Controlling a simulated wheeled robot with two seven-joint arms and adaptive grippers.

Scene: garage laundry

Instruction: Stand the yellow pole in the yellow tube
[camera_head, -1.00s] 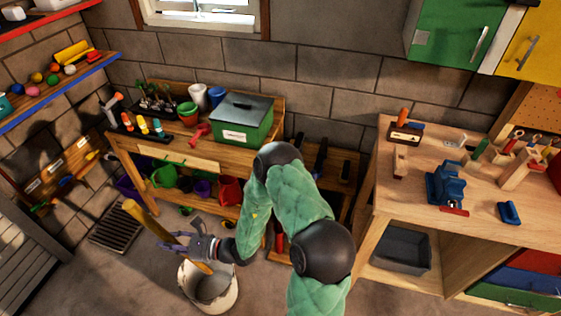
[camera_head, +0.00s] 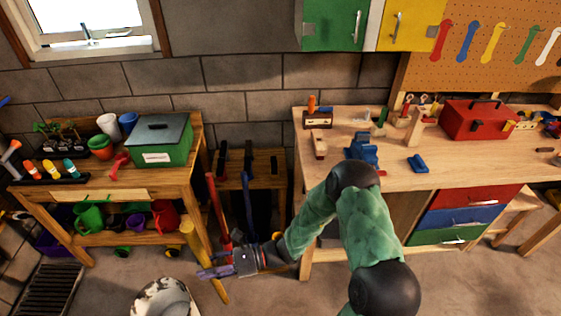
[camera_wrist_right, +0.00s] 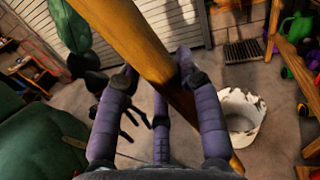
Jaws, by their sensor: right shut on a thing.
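The yellow pole (camera_head: 190,238) is in my right gripper (camera_head: 213,272), slanted, its upper end leaning left in the head view. In the right wrist view, the fingers (camera_wrist_right: 160,95) close around the pole (camera_wrist_right: 125,45), and its lower part runs down toward the floor at right. No yellow tube can be made out. A narrow wooden rack (camera_head: 265,160) with dark slots stands behind the gripper. Dark finger-like shapes (camera_wrist_right: 125,115) in the right wrist view look like my left gripper; their opening is unclear.
A red pole (camera_head: 215,200) and a blue pole (camera_head: 248,205) stand upright by the rack. A blotchy white bucket (camera_head: 165,298) is on the floor, left of my right gripper. A potting bench (camera_head: 40,192) is at left, a workbench (camera_head: 440,180) at right.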

